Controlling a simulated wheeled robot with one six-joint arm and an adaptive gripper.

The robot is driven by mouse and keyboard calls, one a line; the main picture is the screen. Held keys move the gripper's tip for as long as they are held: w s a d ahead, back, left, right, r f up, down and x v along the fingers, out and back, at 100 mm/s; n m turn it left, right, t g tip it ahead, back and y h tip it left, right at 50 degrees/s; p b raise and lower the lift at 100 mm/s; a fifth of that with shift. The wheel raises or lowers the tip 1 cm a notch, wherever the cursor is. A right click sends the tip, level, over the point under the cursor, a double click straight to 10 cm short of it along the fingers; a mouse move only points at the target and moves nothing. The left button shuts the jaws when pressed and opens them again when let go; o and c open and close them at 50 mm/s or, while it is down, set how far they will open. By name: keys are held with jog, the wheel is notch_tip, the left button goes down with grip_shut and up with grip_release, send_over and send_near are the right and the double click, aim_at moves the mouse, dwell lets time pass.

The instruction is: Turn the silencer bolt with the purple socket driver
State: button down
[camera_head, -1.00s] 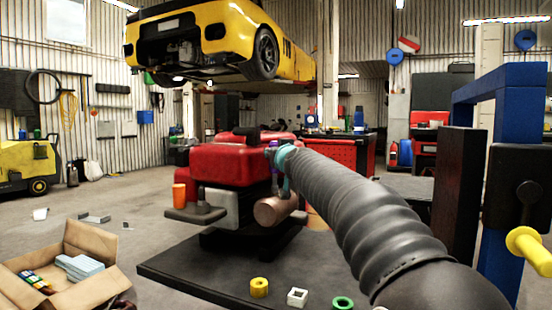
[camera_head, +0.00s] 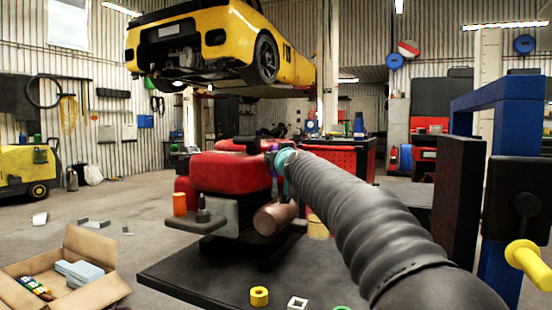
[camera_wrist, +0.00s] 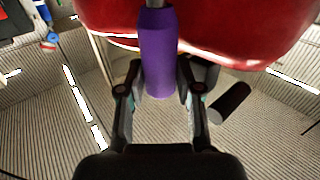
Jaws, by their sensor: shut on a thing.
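The purple socket driver (camera_wrist: 157,55) is between my gripper's fingers in the wrist view, its upper end running out of the picture. My gripper (camera_wrist: 158,82) is shut on it.
The engine stands over a dark platform (camera_head: 205,270). A yellow ring (camera_head: 259,296) and a white square piece (camera_head: 297,302) lie near its front. A cardboard box (camera_head: 92,262) is at lower left, a blue frame (camera_head: 500,110) at right.

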jog(key=shift+r, duration=0.2)
jog(key=shift+r+p, duration=1.15)
jog(key=shift+s, duration=0.1)
